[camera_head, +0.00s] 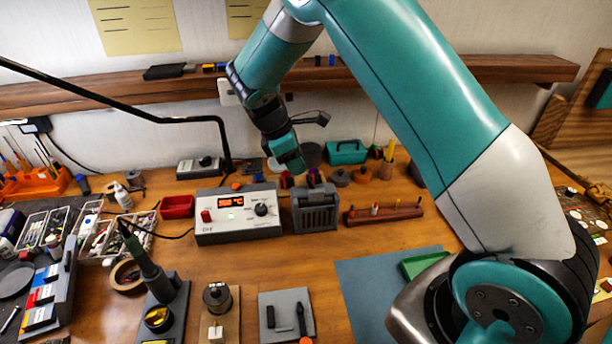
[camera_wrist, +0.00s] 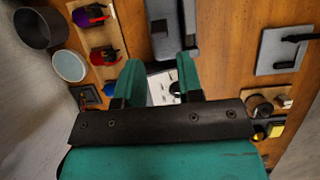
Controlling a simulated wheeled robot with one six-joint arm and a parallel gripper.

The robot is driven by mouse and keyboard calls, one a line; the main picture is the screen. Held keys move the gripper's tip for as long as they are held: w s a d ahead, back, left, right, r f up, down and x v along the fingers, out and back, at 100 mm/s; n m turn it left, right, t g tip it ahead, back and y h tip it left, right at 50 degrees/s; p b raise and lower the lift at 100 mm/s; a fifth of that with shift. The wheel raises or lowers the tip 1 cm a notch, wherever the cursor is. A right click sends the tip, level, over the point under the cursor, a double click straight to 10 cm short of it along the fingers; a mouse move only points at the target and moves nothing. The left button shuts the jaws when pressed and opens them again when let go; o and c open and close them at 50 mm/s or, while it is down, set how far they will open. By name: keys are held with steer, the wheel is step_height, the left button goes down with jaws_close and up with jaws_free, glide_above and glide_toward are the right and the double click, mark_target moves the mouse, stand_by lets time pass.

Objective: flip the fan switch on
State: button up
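A dark grey slatted box (camera_head: 315,212), which looks like the fan, stands on the bench right of a white-fronted control unit (camera_head: 238,230). In the wrist view, the grey box (camera_wrist: 172,30) is at the top centre, beyond the fingers. I cannot make out a fan switch on it. The control unit has a red display, a black knob and a red rocker; part of its light face shows between the fingers in the wrist view. My gripper (camera_head: 291,162) is above and behind these two units, pointing down. Its green fingers (camera_wrist: 160,75) are apart, with nothing held between them.
Colored clips on a wooden strip (camera_wrist: 102,45) lie on the wall side. A wooden peg rack (camera_head: 384,214) stands right of the grey box. A thin black lamp arm (camera_head: 120,108) crosses the left. A blue mat (camera_head: 375,290) gives mostly clear room at front.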

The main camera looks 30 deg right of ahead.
mark_target(306, 189)
steer(key=p+x, duration=0.1)
steer(key=x, duration=0.5)
steer(key=shift+f, duration=0.15)
steer(key=shift+c, duration=0.5)
steer(key=shift+d, duration=0.1)
jaws_close()
